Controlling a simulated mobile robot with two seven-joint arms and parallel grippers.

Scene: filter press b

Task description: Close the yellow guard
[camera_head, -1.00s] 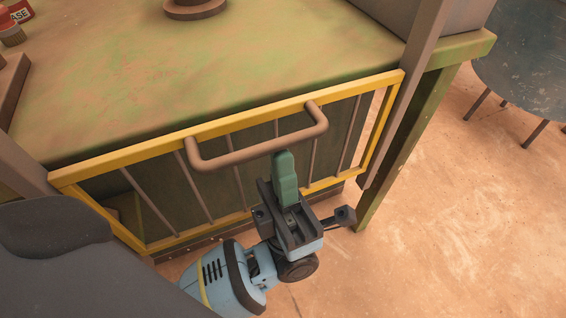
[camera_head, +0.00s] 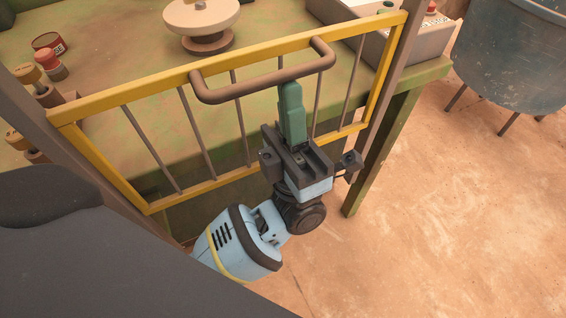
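The yellow guard (camera_head: 262,56) is an upright rectangular frame with thin brown vertical bars, standing across the front of the machine between two posts. Its top rail is well above the green bed surface, and its lower rail is below the bed's front edge. A brown U-shaped handle (camera_head: 243,92) sticks out from the top rail. My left gripper (camera_head: 291,86) has its green fingertips up against the handle from below, right of its middle. The fingers are seen edge-on and overlap, so whether they close around the bar is unclear. My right gripper is not in view.
A post (camera_head: 396,65) stands at the guard's right end, with a green leg (camera_head: 382,150) below. A dark round tub (camera_head: 515,60) stands at the right. The floor (camera_head: 460,220) before it is clear.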

